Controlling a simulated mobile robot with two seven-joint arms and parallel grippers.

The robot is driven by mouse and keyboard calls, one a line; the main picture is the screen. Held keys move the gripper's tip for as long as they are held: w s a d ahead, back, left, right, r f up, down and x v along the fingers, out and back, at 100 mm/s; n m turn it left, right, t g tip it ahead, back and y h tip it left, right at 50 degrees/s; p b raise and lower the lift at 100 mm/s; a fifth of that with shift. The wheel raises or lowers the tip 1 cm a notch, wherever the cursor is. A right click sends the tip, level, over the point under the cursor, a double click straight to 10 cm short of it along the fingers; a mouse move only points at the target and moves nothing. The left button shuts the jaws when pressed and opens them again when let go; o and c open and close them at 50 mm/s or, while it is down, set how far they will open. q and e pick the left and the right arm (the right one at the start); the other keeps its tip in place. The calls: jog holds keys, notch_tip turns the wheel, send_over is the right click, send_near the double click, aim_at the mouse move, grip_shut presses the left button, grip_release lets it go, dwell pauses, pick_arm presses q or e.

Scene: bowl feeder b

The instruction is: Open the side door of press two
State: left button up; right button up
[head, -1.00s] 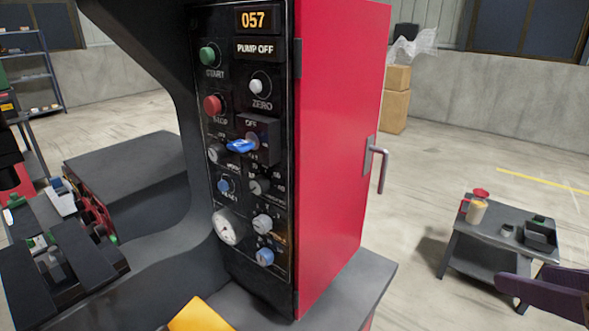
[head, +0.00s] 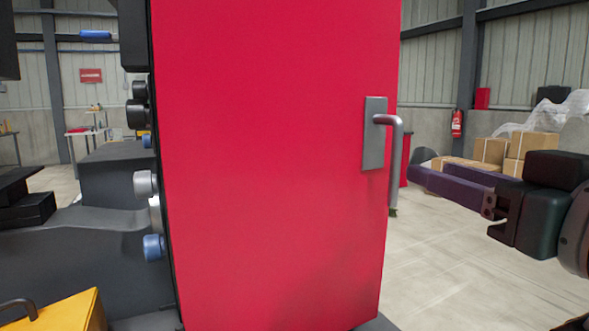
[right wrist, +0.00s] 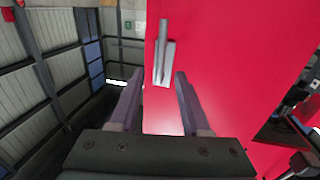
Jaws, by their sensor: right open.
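The red side door (head: 270,170) of the press fills the middle of the head view and looks shut. Its grey metal handle (head: 395,150) stands out on a plate near the door's right edge. My right gripper (head: 427,172), with purple fingers, is just right of the handle, open and empty. In the right wrist view the handle (right wrist: 163,48) is ahead, between the lines of the fingers and beyond the open fingertips (right wrist: 156,78). The fingers look apart from it. My left gripper is out of view.
The press's control knobs (head: 145,184) stick out left of the door. A yellow box-like thing with a handle (head: 62,314) is at the bottom left. Cardboard boxes (head: 490,150) and a fire extinguisher (head: 457,123) stand far behind. The floor (head: 440,260) right of the door is clear.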

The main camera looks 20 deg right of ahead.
aim_at(399, 160)
jog(key=w, duration=0.6)
jog(key=w+d, duration=0.1)
jog(key=w, duration=0.2)
jog(key=shift+p, duration=0.4)
jog(key=shift+s, duration=0.1)
grip_shut()
dwell(0.8)
